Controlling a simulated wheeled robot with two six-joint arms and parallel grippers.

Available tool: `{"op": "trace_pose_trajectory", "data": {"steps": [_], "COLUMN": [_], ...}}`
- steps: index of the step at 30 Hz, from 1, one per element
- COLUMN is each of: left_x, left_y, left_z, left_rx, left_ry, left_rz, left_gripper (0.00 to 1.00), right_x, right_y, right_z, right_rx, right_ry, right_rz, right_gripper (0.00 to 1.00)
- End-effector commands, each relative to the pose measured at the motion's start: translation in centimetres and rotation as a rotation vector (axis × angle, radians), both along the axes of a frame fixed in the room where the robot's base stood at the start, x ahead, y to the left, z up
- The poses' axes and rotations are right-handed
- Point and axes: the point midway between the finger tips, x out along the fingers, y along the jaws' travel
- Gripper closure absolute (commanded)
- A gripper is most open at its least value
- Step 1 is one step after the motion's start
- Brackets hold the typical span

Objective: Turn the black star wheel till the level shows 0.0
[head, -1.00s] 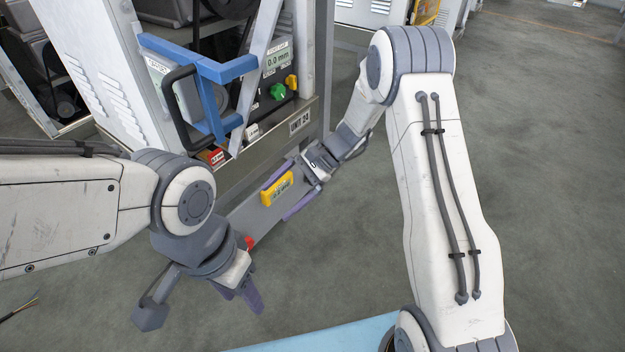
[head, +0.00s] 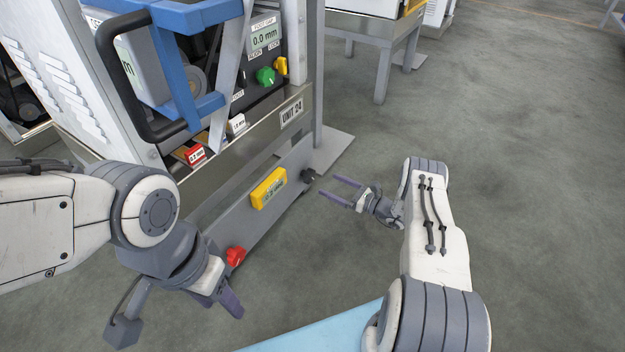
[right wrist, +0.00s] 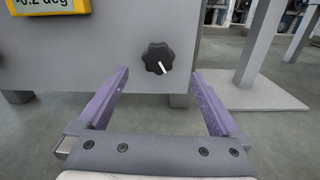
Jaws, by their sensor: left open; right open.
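The black star wheel (head: 309,176) sits at the right end of the grey lower beam. In the right wrist view the wheel (right wrist: 158,58) has a white pointer line. My right gripper (head: 331,187) is open and empty, facing the wheel with a gap. Its purple fingers (right wrist: 160,75) lie to either side of the wheel in the wrist view, not touching it. The yellow level (head: 268,188) is on the beam left of the wheel. Its display (right wrist: 45,3), cut off at the top, reads -0.2 deg. My left gripper (head: 230,296) is open and empty at the lower left.
A red knob (head: 235,256) is on the beam's left end, close to my left gripper. Above are a panel with a green knob (head: 266,76), a 0.0 mm display (head: 265,38) and a blue frame (head: 205,105). Floor to the right is open.

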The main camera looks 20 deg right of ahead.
Motion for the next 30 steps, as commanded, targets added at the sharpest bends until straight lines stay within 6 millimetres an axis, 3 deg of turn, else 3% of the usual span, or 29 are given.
{"op": "trace_pose_trajectory", "data": {"steps": [3, 12, 24, 30], "left_x": [0.0, 0.0, 0.0, 0.0], "left_y": [0.0, 0.0, 0.0, 0.0], "left_z": [-1.7, -3.8, -4.0, -4.0], "left_rx": [0.000, 0.000, 0.000, 0.000], "left_ry": [0.000, 0.000, 0.000, 0.000], "left_rz": [0.000, 0.000, 0.000, 0.000], "left_gripper": [0.50, 0.50, 0.50, 0.50], "right_x": [2.0, 5.5, 6.1, 6.1], "right_y": [1.8, 4.7, 5.1, 5.1], "right_z": [-0.5, -0.3, 0.0, 0.0], "right_rx": [-0.002, -0.002, -0.001, -0.001], "right_ry": [-0.001, -0.001, 0.001, 0.001], "right_rz": [0.008, 0.008, 0.007, 0.006], "right_gripper": [0.00, 0.00, 0.00, 0.77]}}
